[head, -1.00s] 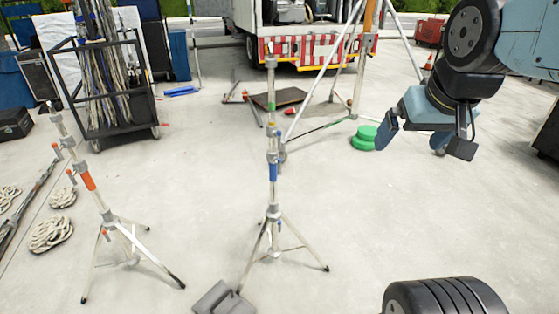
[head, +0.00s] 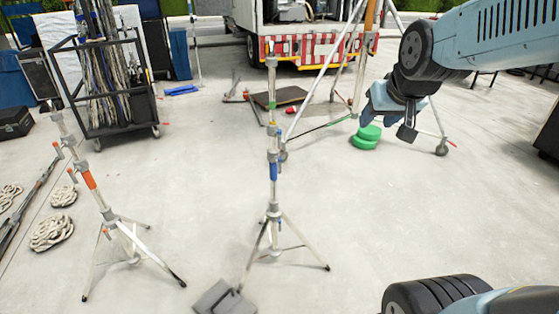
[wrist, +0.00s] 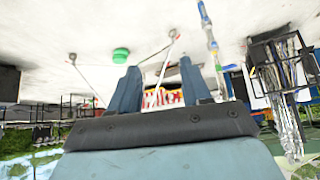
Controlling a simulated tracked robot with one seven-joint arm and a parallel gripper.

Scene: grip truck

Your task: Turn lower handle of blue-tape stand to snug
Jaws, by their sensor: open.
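The blue-tape stand (head: 273,171) stands upright on its tripod legs near the middle of the head view. Its blue tape band is below a grey collar with a side handle. A lower collar (head: 273,212) sits above the legs; a small handle (head: 280,226) seems to be beside it, too small to read its angle. My gripper (head: 386,126) is open and empty, in the air to the right of the stand and apart from it. In the wrist view, which looks upside down, both fingers of my gripper (wrist: 160,66) are spread, and the stand (wrist: 208,30) shows to their right.
A grey sandbag (head: 222,300) lies by the blue-tape stand's feet. Green discs (head: 366,137), a large tripod and a truck (head: 310,48) are behind. Floor right of the stand is clear.

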